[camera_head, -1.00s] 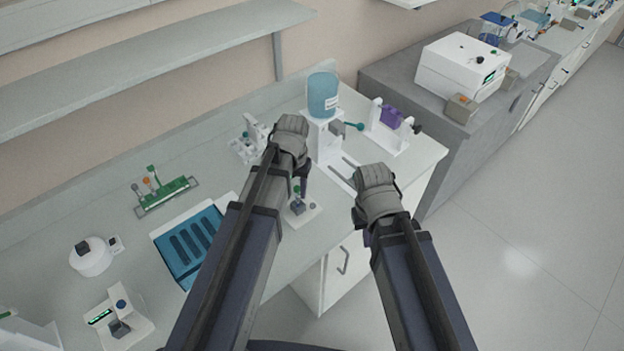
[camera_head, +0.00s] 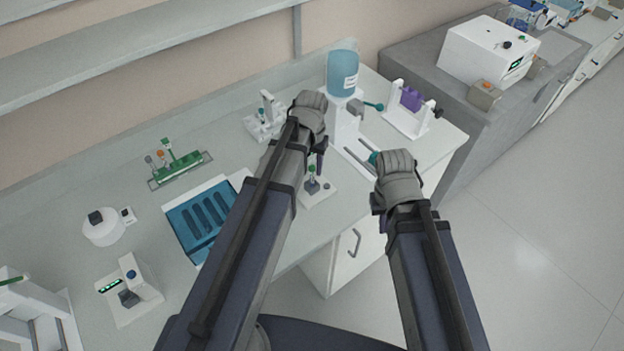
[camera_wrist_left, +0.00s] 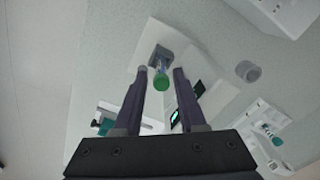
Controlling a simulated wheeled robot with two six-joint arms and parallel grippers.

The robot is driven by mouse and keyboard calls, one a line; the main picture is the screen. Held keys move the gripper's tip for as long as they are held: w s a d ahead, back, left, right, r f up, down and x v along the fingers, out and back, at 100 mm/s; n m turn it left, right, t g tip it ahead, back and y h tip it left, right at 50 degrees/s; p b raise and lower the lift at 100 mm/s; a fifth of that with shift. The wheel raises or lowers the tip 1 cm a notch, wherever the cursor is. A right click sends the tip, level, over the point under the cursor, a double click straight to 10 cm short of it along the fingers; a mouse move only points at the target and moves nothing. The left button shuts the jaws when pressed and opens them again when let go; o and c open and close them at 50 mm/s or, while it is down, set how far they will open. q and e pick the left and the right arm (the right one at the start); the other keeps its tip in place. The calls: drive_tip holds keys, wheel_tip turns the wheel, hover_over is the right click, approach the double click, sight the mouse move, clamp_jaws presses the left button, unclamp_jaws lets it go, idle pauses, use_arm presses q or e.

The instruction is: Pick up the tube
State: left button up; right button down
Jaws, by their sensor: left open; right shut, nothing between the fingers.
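A tube with a green cap (camera_head: 312,169) stands upright in a small white device (camera_head: 320,194) with a dark holder, near the bench's front edge. In the left wrist view the same green cap (camera_wrist_left: 160,82) lies between the two fingers of my left gripper (camera_wrist_left: 161,72). The fingers are open, with a gap on both sides of the cap. In the head view my left gripper (camera_head: 320,163) is beside the tube, partly hidden by its own wrist. My right gripper (camera_head: 381,224) is shut and empty, off the bench's front edge, its fingers mostly hidden by the wrist.
A green rack (camera_head: 180,170) with several capped tubes stands at the back left. A blue tray (camera_head: 203,222), a white stand with a blue bottle (camera_head: 342,75) and a purple-block stand (camera_head: 411,99) are nearby.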

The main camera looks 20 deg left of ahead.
sight(312, 175)
use_arm(q)
drive_tip(key=f+b, duration=0.4)
drive_tip(key=f, duration=0.1)
drive_tip(key=shift+w+b, duration=0.3)
drive_tip(key=shift+w, duration=0.05)
drive_tip(key=shift+r, duration=0.1)
clamp_jaws()
